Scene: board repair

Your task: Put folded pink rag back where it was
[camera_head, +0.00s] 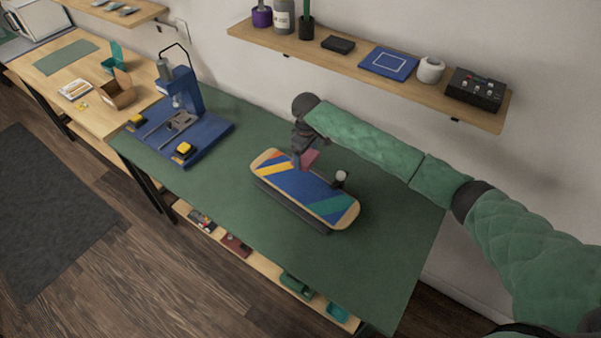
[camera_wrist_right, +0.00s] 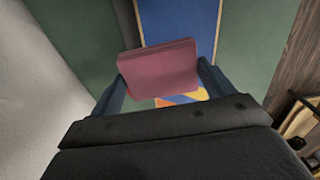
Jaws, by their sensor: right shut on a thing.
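The folded pink rag (camera_wrist_right: 158,70) is held between the two fingers of my right gripper (camera_wrist_right: 165,85) in the right wrist view. In the head view the pink rag (camera_head: 309,158) shows just below my right gripper (camera_head: 301,160), over the upper edge of a striped board (camera_head: 300,186). The board is blue with yellow, orange and teal stripes and lies on the green-topped bench (camera_head: 230,190). I cannot tell whether the rag touches the board. My left gripper is not in view.
A small dark post with a pale round top (camera_head: 341,178) stands at the board's right part. A blue press-like machine (camera_head: 185,110) stands on the bench's left. A wall shelf (camera_head: 375,72) with several items hangs behind. The bench is clear right of the board.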

